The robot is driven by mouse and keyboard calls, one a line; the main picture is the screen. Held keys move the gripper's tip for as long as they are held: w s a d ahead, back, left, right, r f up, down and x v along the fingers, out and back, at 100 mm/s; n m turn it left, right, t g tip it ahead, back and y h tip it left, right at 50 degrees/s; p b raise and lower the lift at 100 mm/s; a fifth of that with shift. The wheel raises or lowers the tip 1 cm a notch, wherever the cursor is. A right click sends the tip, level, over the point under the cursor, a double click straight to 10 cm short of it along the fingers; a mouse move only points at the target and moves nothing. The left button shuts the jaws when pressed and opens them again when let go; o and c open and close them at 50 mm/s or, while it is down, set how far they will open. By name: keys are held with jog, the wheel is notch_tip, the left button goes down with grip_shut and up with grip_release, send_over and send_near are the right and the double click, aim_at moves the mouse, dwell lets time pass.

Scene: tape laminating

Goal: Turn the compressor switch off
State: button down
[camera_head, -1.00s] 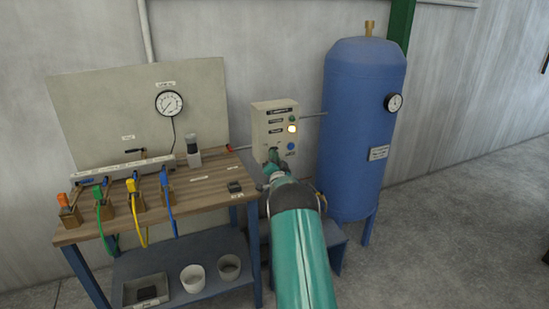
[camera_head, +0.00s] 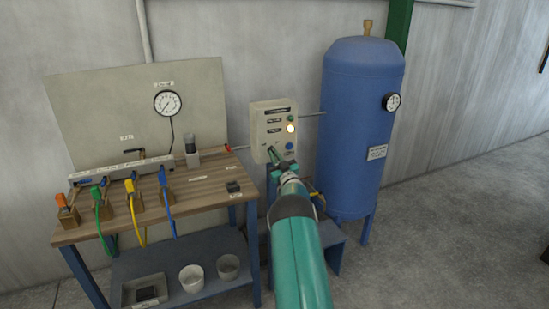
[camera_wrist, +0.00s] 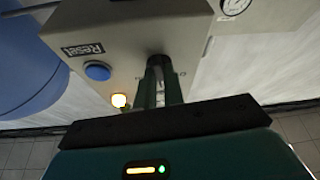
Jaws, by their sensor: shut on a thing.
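The compressor control box (camera_head: 259,127) is a beige panel with a lit pale-yellow lamp (camera_head: 291,128) and a blue reset button (camera_head: 289,146). In the wrist view the box (camera_wrist: 120,32) fills the upper middle, with the blue button (camera_wrist: 97,71) beside the "Reset" label and the lamp glowing orange (camera_wrist: 119,100). My gripper (camera_head: 272,152) is at the lower left of the panel face. In the wrist view its dark green fingers (camera_wrist: 160,66) are close together against the panel, shut on the compressor switch. The switch is hidden by the fingers, so its position cannot be told.
A blue tank (camera_head: 362,130) with a gauge stands right of the box. A wooden workbench (camera_head: 205,190) with clamps, coloured hoses and a cup-like part is at the left. A low blue stand (camera_head: 325,238) is under the box.

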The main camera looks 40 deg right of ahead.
jog(key=n+y, duration=0.1)
jog(key=n, duration=0.2)
jog(key=n+y, duration=0.2)
jog(key=n, duration=0.1)
jog(key=n+y, duration=0.2)
jog(key=n, duration=0.1)
jog(key=shift+d+r+n+g, duration=0.1)
jog(key=shift+d+n+g, duration=0.2)
jog(key=shift+n, duration=0.1)
jog(key=c, duration=1.5)
grip_release()
jog(key=shift+s, duration=0.15)
jog(key=v, duration=1.3)
jog(key=shift+s, duration=0.3)
jog(key=shift+r, duration=0.1)
